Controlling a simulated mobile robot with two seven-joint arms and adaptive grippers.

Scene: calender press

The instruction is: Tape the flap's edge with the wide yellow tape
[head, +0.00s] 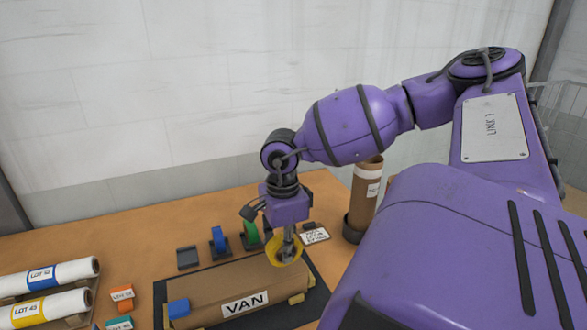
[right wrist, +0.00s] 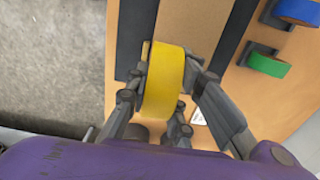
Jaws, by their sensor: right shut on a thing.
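My right gripper (head: 286,240) points down over the brown paper parcel (head: 225,282), shut on the wide yellow tape roll (head: 274,250). The roll also shows between the fingers in the right wrist view (right wrist: 163,85). It is at the parcel's back right part; I cannot tell whether it touches the paper. The parcel lies on a dark mat (head: 262,318) and has a white VAN label (head: 245,303) on its front. The flap's edge is not clear; the gripper and roll cover part of the parcel top. My left gripper is not in view.
Behind the parcel stand an empty dark holder (head: 188,258), a blue tape roll (head: 218,239) and a green tape roll (head: 252,232) on holders. A brown tube (head: 363,195) stands upright at right. White rolls (head: 45,280) lie at left.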

